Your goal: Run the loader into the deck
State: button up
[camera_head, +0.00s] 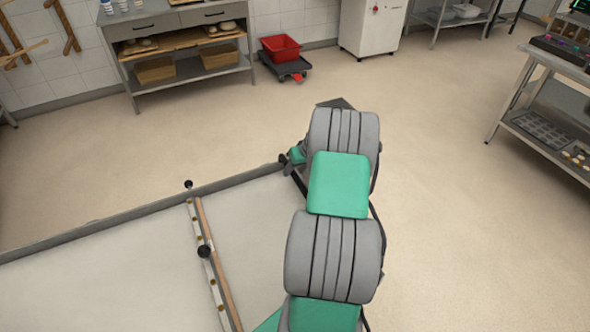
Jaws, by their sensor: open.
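A wide, flat, pale surface, which looks like the loader (90,275), fills the lower left of the head view. It has a grey edge rail along its far side. A narrow bar (229,300) with a wooden strip and black knobs runs across it. My grey and green arm reaches up the middle, over the right end of the loader. A small green part and a dark knob show beside the arm at the rail's right end. My gripper's fingers are hidden behind the arm, so I cannot see whether they touch anything. The oven deck is not in view.
A steel bench (181,85) with baskets stands at the back left. A red crate (280,48) sits on a low dolly (286,69) beside it. A white cabinet (372,27) stands at the back. A metal table (545,105) is at right. The floor between is clear.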

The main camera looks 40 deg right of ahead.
jog(key=shift+w+f, duration=0.15)
jog(key=shift+f, duration=0.1)
jog(key=shift+c, duration=0.3)
grip_shut()
jog(key=shift+r, duration=0.1)
dwell(0.9)
